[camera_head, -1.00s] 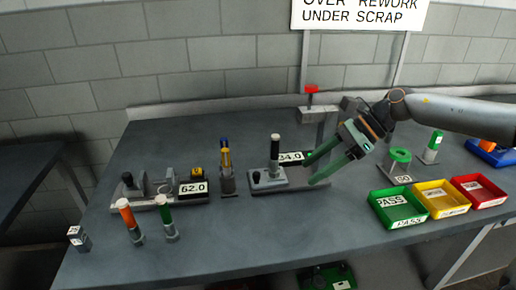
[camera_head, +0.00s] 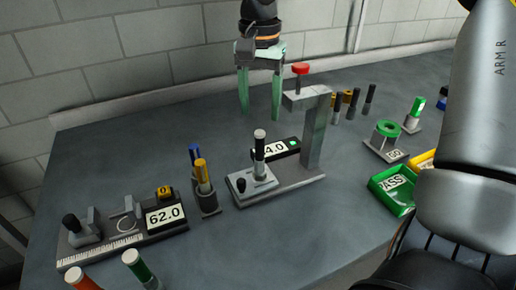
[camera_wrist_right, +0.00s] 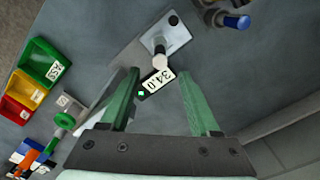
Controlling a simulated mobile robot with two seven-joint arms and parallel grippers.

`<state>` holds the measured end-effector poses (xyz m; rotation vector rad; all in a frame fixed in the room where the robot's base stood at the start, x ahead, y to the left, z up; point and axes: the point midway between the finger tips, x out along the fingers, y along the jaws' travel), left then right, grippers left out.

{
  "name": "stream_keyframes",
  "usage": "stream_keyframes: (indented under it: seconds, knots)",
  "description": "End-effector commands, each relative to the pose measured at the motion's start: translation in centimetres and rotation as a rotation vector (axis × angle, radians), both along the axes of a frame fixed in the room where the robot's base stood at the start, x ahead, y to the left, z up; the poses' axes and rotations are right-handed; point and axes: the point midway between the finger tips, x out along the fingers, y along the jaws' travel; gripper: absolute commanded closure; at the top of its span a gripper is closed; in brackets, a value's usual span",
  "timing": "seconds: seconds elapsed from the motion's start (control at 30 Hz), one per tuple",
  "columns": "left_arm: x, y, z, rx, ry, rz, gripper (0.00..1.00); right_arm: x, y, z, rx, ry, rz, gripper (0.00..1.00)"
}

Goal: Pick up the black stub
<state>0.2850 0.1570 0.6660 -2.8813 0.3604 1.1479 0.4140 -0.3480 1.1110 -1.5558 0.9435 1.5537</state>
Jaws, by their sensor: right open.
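A black stub (camera_head: 259,148) with a pale cap stands upright on the grey plate of the press fixture (camera_head: 285,186). In the right wrist view its cap and dark sleeve (camera_wrist_right: 160,60) show beyond and between my fingertips. My right gripper (camera_head: 261,112) is open and empty, fingers pointing down, above and behind the stub in the head view. It also shows in the right wrist view (camera_wrist_right: 160,84), with green fingers apart. Several other dark stubs (camera_head: 370,98) stand farther right at the back. My left gripper is not in view.
The press column (camera_head: 312,135) with a red knob (camera_head: 301,69) rises right of the stub. A 34.0 display (camera_head: 276,150) sits behind it. A holder with blue and yellow tools (camera_head: 206,195) stands left.

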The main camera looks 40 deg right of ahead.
Motion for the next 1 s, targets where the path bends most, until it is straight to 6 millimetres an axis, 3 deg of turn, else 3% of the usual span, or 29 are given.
stream_keyframes:
  seconds: [0.27,0.53,0.83,1.0]
  knots:
    - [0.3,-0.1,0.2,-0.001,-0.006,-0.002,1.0,-0.1,0.0,-2.6,0.001,0.002,-0.002,0.37]
    - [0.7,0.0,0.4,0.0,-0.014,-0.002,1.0,-0.2,0.0,-6.4,0.001,0.002,-0.002,0.37]
    - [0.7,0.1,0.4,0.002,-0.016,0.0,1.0,-0.2,0.0,-7.1,0.002,-0.001,-0.003,0.37]
    - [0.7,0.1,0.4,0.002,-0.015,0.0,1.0,-0.2,0.0,-7.1,0.002,-0.001,-0.003,0.54]
